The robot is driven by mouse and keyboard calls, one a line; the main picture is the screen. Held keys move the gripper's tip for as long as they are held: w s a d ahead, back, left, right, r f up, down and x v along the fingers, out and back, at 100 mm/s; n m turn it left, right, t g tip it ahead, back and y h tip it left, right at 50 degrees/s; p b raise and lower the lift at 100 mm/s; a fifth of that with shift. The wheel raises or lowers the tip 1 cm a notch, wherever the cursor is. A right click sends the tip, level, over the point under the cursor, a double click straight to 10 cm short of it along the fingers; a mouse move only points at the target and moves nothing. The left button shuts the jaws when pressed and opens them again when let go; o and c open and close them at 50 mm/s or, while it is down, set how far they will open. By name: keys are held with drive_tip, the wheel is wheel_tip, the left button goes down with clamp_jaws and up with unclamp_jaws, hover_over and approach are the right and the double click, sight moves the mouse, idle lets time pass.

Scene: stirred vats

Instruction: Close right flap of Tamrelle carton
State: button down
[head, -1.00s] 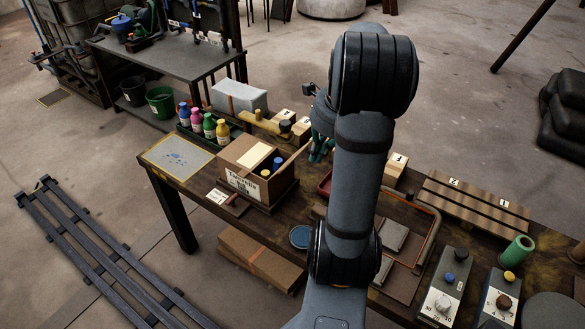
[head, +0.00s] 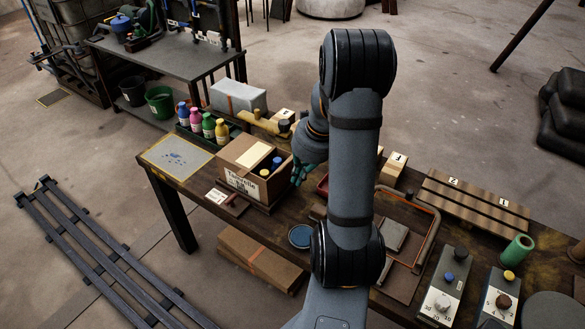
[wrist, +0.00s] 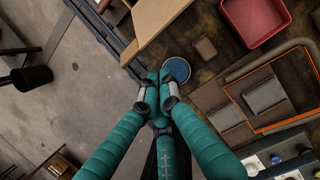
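The Tamrelle carton (head: 238,181) is an open brown box on the bench, with printed lettering on its front. A pale flap or sheet (head: 253,155) lies over its left part. Blue and yellow caps show inside its right part. My gripper (head: 299,174) has teal fingers and is just right of the carton, close to its right side. In the wrist view its fingertips (wrist: 158,76) are drawn together with nothing seen between them. A tan cardboard panel (wrist: 160,22) lies ahead of them. The right flap is hard to make out in the head view; I cannot tell whether the fingers touch it.
Several coloured bottles (head: 208,127) stand behind the carton at left. A blue disc (head: 301,236) lies at the bench's front edge. A red tray (wrist: 256,18) lies right of the carton. Wooden blocks (head: 392,168) and dial boxes (head: 443,285) stand farther right.

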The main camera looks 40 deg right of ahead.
drive_tip(key=shift+w+a+r+p, duration=0.15)
drive_tip(key=shift+w+r+p, duration=0.1)
drive_tip(key=shift+w+r, duration=0.25)
drive_tip(key=shift+w+a+r+p, duration=0.2)
drive_tip(key=shift+w+r, duration=0.15)
drive_tip(key=shift+w, duration=0.15)
drive_tip(key=shift+r, duration=0.15)
